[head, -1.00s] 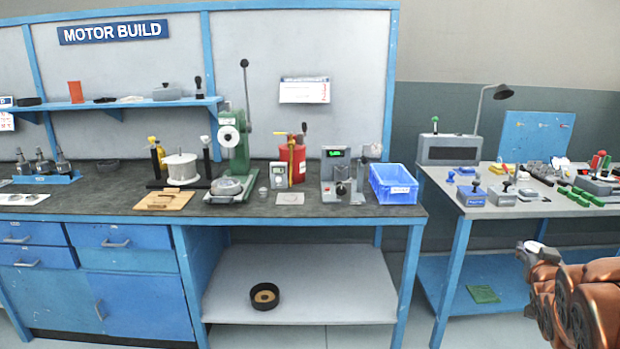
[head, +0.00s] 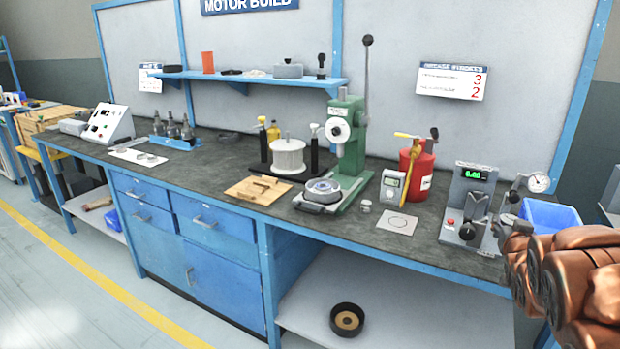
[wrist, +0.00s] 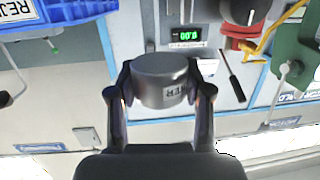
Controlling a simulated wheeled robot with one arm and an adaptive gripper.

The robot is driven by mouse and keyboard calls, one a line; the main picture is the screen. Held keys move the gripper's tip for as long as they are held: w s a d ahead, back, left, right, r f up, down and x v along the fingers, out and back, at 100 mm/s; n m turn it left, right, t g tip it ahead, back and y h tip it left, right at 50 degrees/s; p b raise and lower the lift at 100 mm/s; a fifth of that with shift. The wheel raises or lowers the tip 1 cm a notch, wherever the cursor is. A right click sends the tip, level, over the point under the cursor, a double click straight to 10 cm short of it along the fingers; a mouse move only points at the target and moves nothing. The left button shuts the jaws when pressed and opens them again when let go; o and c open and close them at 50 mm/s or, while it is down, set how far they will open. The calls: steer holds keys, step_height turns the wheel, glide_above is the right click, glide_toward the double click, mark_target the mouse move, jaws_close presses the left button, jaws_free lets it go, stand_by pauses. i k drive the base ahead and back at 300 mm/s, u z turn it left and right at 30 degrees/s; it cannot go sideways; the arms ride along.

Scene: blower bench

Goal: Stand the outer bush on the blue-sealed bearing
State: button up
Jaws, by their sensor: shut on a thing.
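My gripper (wrist: 162,92) is shut on a grey metal cylinder, the outer bush (wrist: 160,72), in the wrist view. The bush sits between the two fingertips, and part of a label ending in "ER" shows on its side. In the head view my copper-coloured arm is at the right edge, in front of the blue bin. A round metal part (head: 322,188) sits on the base of the green press (head: 350,150). Several small rings lie on a white sheet (head: 140,157) at the left of the bench. I cannot make out a blue seal on any of them.
The long bench (head: 225,150) also carries a wooden board (head: 257,190), a winding spool (head: 288,156), a red canister (head: 415,170), a gauge stand (head: 470,205) and a blue bin (head: 550,215). A black ring (head: 347,319) lies on the lower shelf. The floor at front left is clear.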

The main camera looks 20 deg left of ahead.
mark_target(323, 185)
steer(key=u, duration=0.7)
steer(key=i, duration=0.75)
steer(key=u, duration=1.2)
steer(key=i, duration=0.3)
steer(key=u, duration=0.35)
